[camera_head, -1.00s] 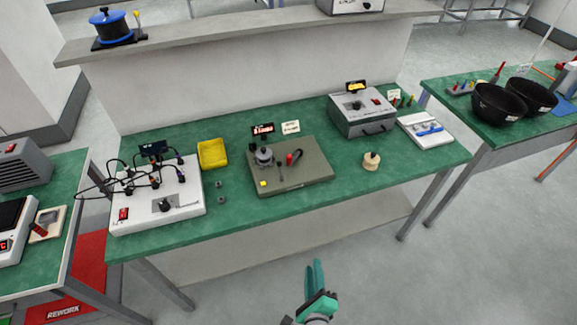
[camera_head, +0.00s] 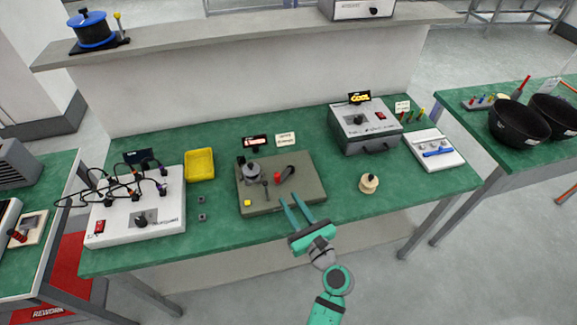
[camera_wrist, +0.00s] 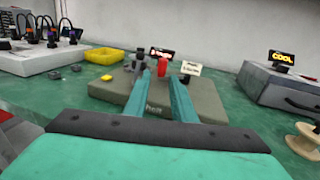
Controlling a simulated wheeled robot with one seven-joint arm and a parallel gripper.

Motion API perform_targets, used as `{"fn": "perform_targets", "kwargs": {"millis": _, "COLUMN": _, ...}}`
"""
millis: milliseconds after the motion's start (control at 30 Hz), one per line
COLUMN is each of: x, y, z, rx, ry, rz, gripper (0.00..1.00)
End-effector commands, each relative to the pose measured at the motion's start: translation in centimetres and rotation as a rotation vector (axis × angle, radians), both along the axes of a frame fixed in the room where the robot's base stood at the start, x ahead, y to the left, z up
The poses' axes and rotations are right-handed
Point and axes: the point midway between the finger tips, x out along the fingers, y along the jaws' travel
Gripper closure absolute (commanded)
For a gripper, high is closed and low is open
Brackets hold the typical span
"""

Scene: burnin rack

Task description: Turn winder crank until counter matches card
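The winder (camera_head: 304,190) is a grey-olive base on the green bench. It carries a grey round spindle (camera_head: 251,172), a crank with a red knob (camera_head: 278,177) and dark arm, a small lever and a yellow button (camera_head: 248,203). Its dark counter display (camera_head: 255,142) stands behind it, with the white card (camera_head: 285,139) to its right; the writing on both is too small to read. My gripper (camera_head: 296,205) is open and empty, its teal fingers pointing at the winder's front edge. In the wrist view, the red knob (camera_wrist: 164,64) shows between and beyond the fingertips.
A yellow tray (camera_head: 200,164) and a white wired test box (camera_head: 137,222) stand left of the winder. A cream spool (camera_head: 369,183) and a grey box with a "COOL" display (camera_head: 365,130) stand to its right. The bench front is clear.

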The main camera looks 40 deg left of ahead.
Motion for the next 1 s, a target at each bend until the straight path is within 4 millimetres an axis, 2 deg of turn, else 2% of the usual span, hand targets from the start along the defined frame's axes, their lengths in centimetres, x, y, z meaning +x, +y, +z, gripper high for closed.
{"fn": "perform_targets", "kwargs": {"millis": 267, "x": 0.6, "y": 1.8, "z": 0.2, "rx": 0.008, "ry": 0.007, "rz": 0.011, "gripper": 0.77}}
{"fn": "perform_targets", "kwargs": {"millis": 700, "x": 3.3, "y": 8.5, "z": 0.2, "rx": 0.008, "ry": 0.007, "rz": 0.009, "gripper": 0.77}}
{"fn": "perform_targets", "kwargs": {"millis": 1000, "x": 4.0, "y": 10.2, "z": 0.2, "rx": 0.007, "ry": 0.006, "rz": 0.007, "gripper": 0.77}}
